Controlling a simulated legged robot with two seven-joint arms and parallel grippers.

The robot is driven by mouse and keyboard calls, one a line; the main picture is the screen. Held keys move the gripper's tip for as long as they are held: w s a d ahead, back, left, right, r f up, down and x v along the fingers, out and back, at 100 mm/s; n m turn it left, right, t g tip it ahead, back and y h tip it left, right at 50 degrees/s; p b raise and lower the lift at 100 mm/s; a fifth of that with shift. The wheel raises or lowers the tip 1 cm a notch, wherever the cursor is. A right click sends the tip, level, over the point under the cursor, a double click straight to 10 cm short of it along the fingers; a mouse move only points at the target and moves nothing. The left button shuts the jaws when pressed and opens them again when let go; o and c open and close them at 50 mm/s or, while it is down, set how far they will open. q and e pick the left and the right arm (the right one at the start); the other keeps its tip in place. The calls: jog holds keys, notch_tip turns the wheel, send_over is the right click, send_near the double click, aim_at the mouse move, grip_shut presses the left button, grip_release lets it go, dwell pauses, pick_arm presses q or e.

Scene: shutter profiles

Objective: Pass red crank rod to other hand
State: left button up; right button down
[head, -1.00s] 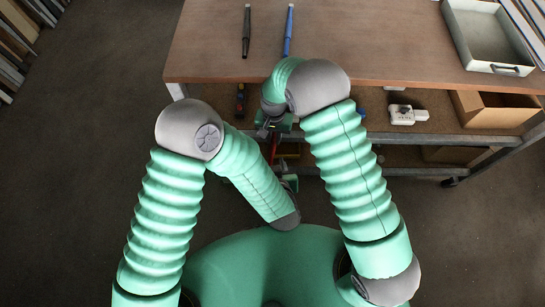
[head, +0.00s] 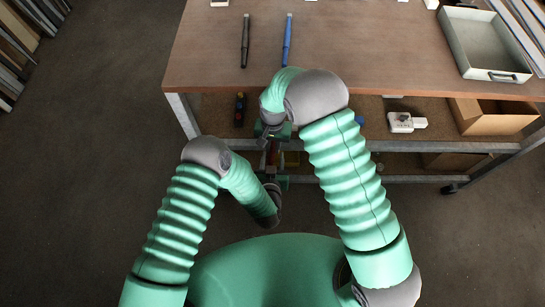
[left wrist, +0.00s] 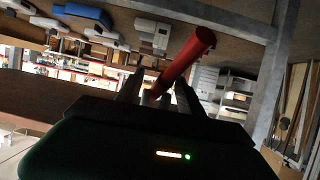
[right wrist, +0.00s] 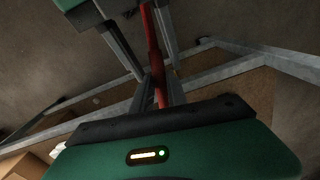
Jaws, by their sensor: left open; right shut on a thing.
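The red crank rod (right wrist: 152,40) is held between the fingers of my right gripper (right wrist: 158,92), which is shut on it. In the left wrist view the rod (left wrist: 187,60) slants up to the right between the open fingers of my left gripper (left wrist: 158,92); I cannot tell whether they touch it. In the head view the right gripper (head: 273,131) is just below the table's front edge, with the left gripper (head: 272,180) beneath it. Only a little of the rod shows between them there.
The wooden table (head: 370,50) holds a black rod (head: 245,42), a blue rod (head: 287,40) and a grey tray (head: 485,42). A lower shelf carries a white device (head: 401,122) and a cardboard box (head: 492,116). The floor left of the table is clear.

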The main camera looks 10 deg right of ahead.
pick_arm(q)
jog(key=shift+w, duration=0.25)
jog(key=shift+c, duration=0.4)
jog(key=shift+d, duration=0.1)
grip_shut()
pick_arm(e)
jog(key=c, duration=1.2)
grip_release()
jog(key=shift+c, duration=0.2)
jog(key=shift+r, duration=0.1)
